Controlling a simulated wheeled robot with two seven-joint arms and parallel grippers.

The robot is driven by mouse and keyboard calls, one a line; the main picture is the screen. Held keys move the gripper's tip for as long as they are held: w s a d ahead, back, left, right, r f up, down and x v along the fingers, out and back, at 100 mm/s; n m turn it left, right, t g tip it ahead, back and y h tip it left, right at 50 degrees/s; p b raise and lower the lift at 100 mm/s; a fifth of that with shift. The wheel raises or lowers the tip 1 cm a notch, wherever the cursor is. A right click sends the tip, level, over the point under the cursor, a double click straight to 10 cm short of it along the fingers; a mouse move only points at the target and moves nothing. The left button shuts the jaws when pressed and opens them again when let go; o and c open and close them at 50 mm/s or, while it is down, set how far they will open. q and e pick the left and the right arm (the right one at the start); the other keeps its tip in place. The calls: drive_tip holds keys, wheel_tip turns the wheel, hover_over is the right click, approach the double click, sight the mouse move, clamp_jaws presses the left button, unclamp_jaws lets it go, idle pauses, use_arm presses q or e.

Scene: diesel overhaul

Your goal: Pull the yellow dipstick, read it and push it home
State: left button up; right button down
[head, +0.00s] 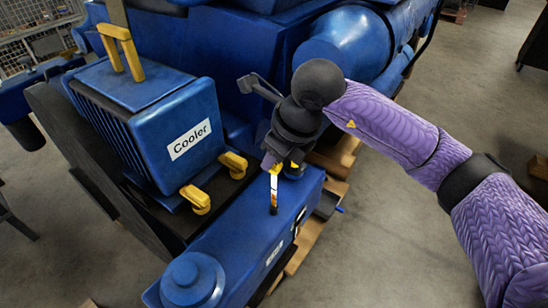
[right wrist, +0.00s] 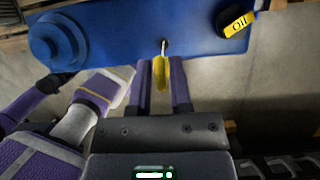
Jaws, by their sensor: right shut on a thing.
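The yellow dipstick (right wrist: 161,72) has its handle between the two fingers of my right gripper (right wrist: 161,88) in the right wrist view. A short bright stem runs from the handle to the blue tank (right wrist: 110,30). In the head view my right gripper (head: 273,168) is above the long blue tank (head: 240,245), with part of the dipstick (head: 274,186) showing below it, upright, its lower end at a dark spot on the tank top. The jaws are shut on the handle. I cannot read any oil mark. My left gripper is not clearly visible.
A blue cooler (head: 172,125) with yellow handles stands left of the tank. A round blue cap (head: 193,280) sits at the tank's near end. Blue engine parts rise behind; the floor at right is open.

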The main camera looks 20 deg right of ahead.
drive_tip(key=c, duration=0.5)
unclamp_jaws()
drive_tip(key=shift+c, duration=0.2)
drive_tip(key=v, duration=0.9)
drive_tip(key=shift+r+p, duration=0.4)
drive_tip(key=shift+s+d, duration=0.15)
